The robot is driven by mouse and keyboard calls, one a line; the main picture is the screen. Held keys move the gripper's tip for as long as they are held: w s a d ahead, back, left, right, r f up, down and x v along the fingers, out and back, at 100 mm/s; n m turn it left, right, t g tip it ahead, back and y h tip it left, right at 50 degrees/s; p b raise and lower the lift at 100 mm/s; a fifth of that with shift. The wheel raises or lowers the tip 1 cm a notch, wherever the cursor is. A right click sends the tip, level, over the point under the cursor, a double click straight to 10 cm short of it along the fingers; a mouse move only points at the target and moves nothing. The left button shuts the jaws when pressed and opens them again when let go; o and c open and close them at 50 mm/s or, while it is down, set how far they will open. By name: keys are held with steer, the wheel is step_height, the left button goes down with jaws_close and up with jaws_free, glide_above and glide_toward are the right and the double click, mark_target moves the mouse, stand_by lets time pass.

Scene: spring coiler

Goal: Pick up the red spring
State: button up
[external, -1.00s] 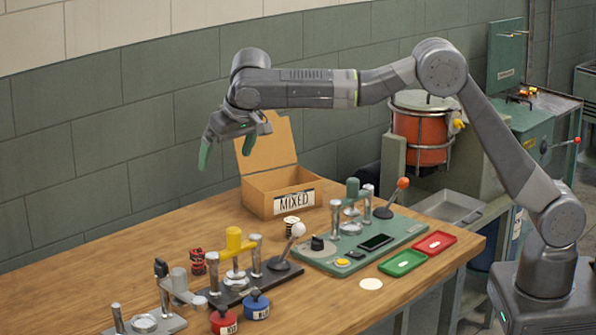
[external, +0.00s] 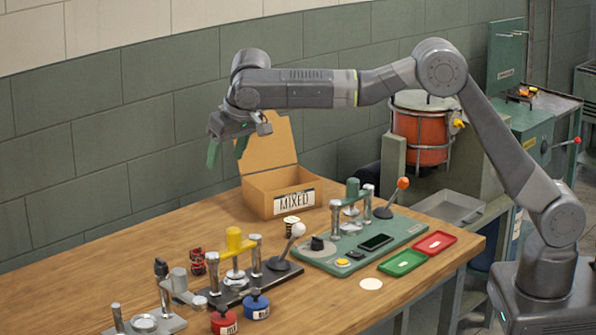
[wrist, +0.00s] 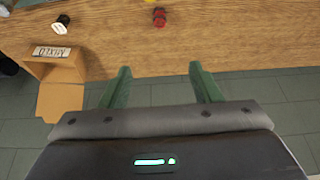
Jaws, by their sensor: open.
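The red spring (external: 198,262) stands on the wooden bench behind the black-based press with the yellow top. It also shows in the wrist view (wrist: 159,17) near the top, a little left of centre. A white-and-dark coil (external: 291,227) stands in front of the cardboard box; it shows at upper left in the wrist view (wrist: 61,23). My gripper (external: 227,158) is open and empty, high above the back of the bench, left of the box. Its green fingers point down and stand well apart in the wrist view (wrist: 159,76). It is clear of the spring.
The open cardboard box (external: 285,192) marked MIXED stands right of my gripper. Presses with upright posts and levers, a yellow-topped one (external: 234,240) and a green one (external: 353,190), stand along the bench. Red (external: 223,320) and blue (external: 256,304) pots sit in front. Bare wood lies left.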

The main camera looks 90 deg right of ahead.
steer(key=m+b, duration=0.8)
steer(key=m, duration=2.5)
glide_toward(200, 252)
steer(key=shift+t+y, duration=0.3)
steer(key=shift+y, duration=0.2)
steer(key=x, duration=0.2)
steer(key=p+x, duration=0.1)
steer(key=x, duration=0.1)
steer(key=s+x, duration=0.1)
steer(key=x, duration=0.2)
steer(key=shift+d+p, duration=0.3)
steer(key=shift+p, duration=0.05)
steer(key=shift+w+p+x, duration=0.15)
steer(key=shift+p+x, duration=0.35)
steer(key=shift+x, duration=0.8)
steer(key=shift+w+p+x, duration=0.1)
steer(key=shift+p+x, duration=0.4)
steer(key=shift+x, duration=0.85)
steer(key=shift+d+r, duration=0.15)
steer(key=shift+c, duration=0.3)
